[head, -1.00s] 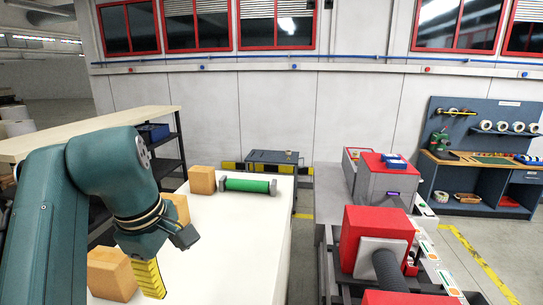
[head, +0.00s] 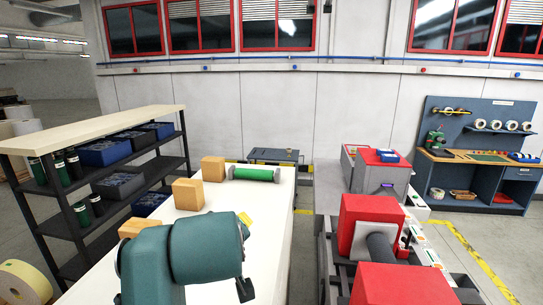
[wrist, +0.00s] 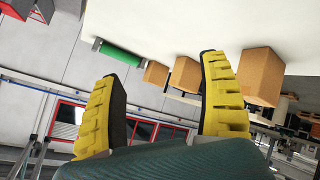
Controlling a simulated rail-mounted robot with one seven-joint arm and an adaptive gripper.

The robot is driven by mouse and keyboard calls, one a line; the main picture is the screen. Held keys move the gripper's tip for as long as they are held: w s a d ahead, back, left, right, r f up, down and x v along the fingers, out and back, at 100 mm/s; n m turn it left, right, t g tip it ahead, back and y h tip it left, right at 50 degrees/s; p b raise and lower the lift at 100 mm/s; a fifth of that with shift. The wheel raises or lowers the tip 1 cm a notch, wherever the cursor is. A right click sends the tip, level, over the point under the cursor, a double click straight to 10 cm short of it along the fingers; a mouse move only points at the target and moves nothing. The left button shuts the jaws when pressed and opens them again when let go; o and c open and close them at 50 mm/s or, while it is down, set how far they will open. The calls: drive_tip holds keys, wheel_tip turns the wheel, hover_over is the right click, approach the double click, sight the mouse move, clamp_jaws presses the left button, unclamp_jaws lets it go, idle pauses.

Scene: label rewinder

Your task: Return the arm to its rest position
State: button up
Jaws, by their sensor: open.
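My teal arm (head: 200,250) is folded low over the near part of the white table. My gripper (wrist: 165,68) is open in the wrist view, its two yellow ribbed fingers wide apart with nothing between them. In the head view only a small yellow part of it shows behind the arm; the rest is hidden. The wrist view is strongly tilted, with the white table (wrist: 215,25) along the top of the picture.
Several wooden blocks (head: 188,194) and a green roller (head: 254,174) stand on the table (head: 265,205), beyond the arm. A shelf (head: 95,125) is at left. The red and grey machine (head: 372,225) stands at right, across a narrow gap.

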drive_tip(key=s+d+r+m+t+h, duration=0.1)
drive_tip(key=s+d+r+m+t, duration=0.3)
drive_tip(key=s+d, duration=0.4)
drive_tip(key=s+d+r+m+t+h, duration=0.1)
drive_tip(key=s+d+r+m+t, duration=0.4)
drive_tip(key=s, duration=0.9)
wheel_tip(320, 180, up, 3)
drive_tip(key=d+t, duration=0.2)
drive_tip(key=t, duration=0.1)
drive_tip(key=shift+s+d+f+m, duration=0.2)
drive_tip(key=shift+s+d+m, duration=0.1)
drive_tip(key=shift+d, duration=0.1)
drive_tip(key=shift+w, duration=0.1)
